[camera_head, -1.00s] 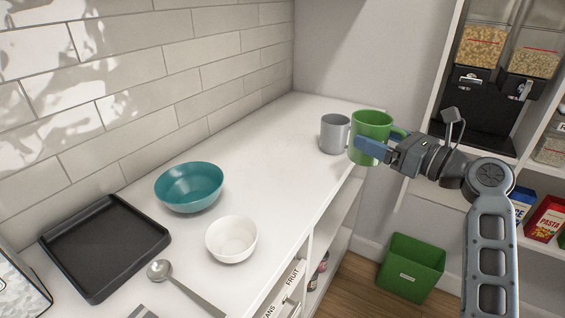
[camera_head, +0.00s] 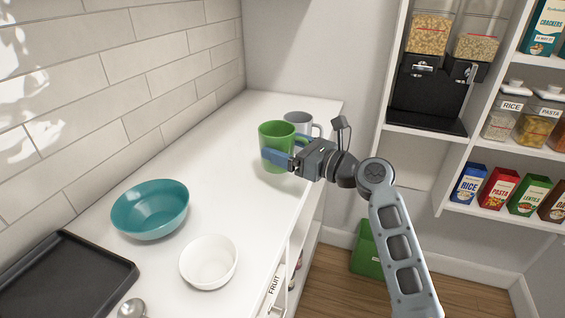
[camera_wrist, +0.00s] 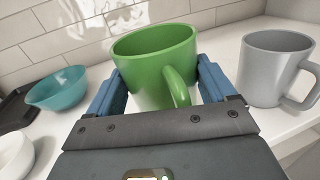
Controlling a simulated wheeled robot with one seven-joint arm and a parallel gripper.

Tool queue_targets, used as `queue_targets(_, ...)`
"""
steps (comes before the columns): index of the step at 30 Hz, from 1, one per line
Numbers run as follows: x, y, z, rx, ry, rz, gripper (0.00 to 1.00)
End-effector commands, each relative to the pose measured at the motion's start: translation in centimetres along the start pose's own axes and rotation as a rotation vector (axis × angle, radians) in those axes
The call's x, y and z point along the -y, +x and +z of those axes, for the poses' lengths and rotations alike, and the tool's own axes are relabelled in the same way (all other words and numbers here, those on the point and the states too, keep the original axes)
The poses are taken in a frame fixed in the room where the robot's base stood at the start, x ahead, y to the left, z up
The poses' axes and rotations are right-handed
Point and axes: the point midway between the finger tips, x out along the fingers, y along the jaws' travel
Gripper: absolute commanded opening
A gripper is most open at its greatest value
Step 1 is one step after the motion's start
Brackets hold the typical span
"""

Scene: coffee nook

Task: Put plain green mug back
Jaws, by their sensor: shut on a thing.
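The plain green mug (camera_head: 276,138) is upright in my gripper (camera_head: 280,160), at the far part of the white counter. In the wrist view, the blue fingers of my gripper (camera_wrist: 165,90) are on both sides of the green mug (camera_wrist: 152,58), with its handle facing me. Whether the mug's base touches the counter I cannot tell. A grey mug (camera_head: 298,121) stands behind it to the right, partly hidden by the green mug and its handle. The grey mug also shows to the right in the wrist view (camera_wrist: 268,72), apart from my gripper.
The counter (camera_head: 215,170) has clear room left of the green mug. A teal bowl (camera_head: 150,210), a white bowl (camera_head: 209,262) and a black tray (camera_head: 60,275) stand nearer. Shelves with cereal dispensers (camera_head: 428,85) and food boxes (camera_head: 498,188) are at right. A green bin (camera_head: 366,250) is on the floor.

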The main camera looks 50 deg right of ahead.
Motion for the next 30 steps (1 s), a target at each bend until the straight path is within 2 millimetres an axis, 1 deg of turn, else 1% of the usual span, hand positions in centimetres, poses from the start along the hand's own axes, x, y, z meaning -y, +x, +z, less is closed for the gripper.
queue_targets(4,-0.3,0.5,-0.7,0.000,-0.001,0.000,0.24)
queue_targets(9,-0.2,0.4,-3.1,0.000,0.001,0.000,0.24)
queue_targets(12,-0.2,0.5,-4.0,0.001,0.000,0.000,0.24)
queue_targets(25,-0.2,0.4,-4.6,0.002,-0.001,0.000,0.24)
queue_targets(26,-0.2,0.4,-4.7,0.000,-0.001,0.000,0.85)
queue_targets(30,-0.2,0.4,-4.6,0.000,-0.001,0.000,0.98)
